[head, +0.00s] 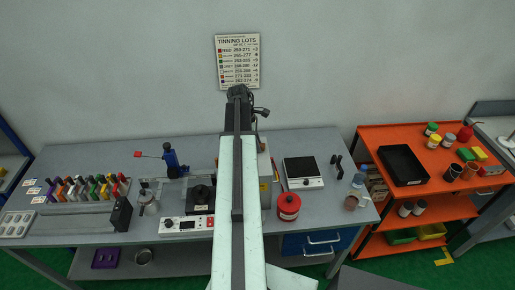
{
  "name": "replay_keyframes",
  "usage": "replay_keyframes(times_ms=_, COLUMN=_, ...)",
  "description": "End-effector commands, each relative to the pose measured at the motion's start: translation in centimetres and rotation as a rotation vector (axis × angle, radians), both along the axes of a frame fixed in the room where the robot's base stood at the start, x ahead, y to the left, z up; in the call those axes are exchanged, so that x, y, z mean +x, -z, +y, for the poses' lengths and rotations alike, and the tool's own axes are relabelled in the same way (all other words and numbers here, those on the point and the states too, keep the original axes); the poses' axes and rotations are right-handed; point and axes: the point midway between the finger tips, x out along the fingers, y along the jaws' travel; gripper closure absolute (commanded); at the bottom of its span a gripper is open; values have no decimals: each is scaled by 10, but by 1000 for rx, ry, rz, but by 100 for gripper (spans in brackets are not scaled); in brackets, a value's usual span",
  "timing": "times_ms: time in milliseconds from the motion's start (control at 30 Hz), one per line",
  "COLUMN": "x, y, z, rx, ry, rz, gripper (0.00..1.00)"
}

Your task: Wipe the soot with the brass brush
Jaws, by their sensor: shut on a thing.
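My arm (237,210) reaches forward over the middle of the grey workbench (335,225). Its dark far end (240,93) stands high in front of the wall, with a small dark part to its right. The jaws do not show; they are hidden behind the arm. I cannot make out the brass brush or any soot. The arm covers the middle strip of the bench, including part of a pale box (265,168).
Right of the arm are a red canister (288,206) and a black-topped device (304,172). Left are a white control unit (186,224), a blue stand (171,159) and a rack of coloured handles (85,190). An orange shelf cart (376,140) stands right.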

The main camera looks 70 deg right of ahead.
Motion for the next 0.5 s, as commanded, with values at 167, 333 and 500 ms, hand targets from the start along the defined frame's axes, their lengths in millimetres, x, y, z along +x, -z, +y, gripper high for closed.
replay_keyframes(times_ms=167, x=3, y=1, z=-5, rx=-1, ry=0, rz=-1, gripper=100)
replay_keyframes(times_ms=333, x=6, y=0, z=-12, rx=-1, ry=-1, rz=-2, gripper=100)
replay_keyframes(times_ms=500, x=14, y=-1, z=-29, rx=-2, ry=-1, rz=-2, gripper=100)
